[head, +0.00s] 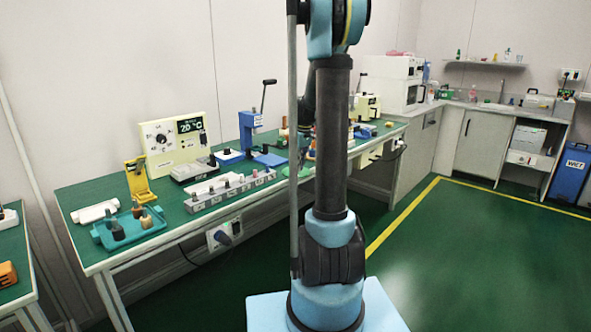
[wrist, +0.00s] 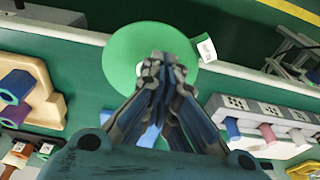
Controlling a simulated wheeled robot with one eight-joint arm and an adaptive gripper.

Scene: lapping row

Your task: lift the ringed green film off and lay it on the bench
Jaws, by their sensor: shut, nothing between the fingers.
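A round, flat green film (wrist: 128,50) shows at the top middle of the wrist view. A small white tag (wrist: 207,48) with dark print shows at its right edge. My gripper (wrist: 161,66) is shut and empty, its fingertips in front of the film's lower middle and hiding part of it. I cannot tell whether the fingertips touch the film. What the film rests on is mostly hidden.
The green-topped bench (head: 82,194) runs along the wall. A grey block row (head: 230,192), a teal tray (head: 129,230) and a blue press (head: 249,129) crowd it.

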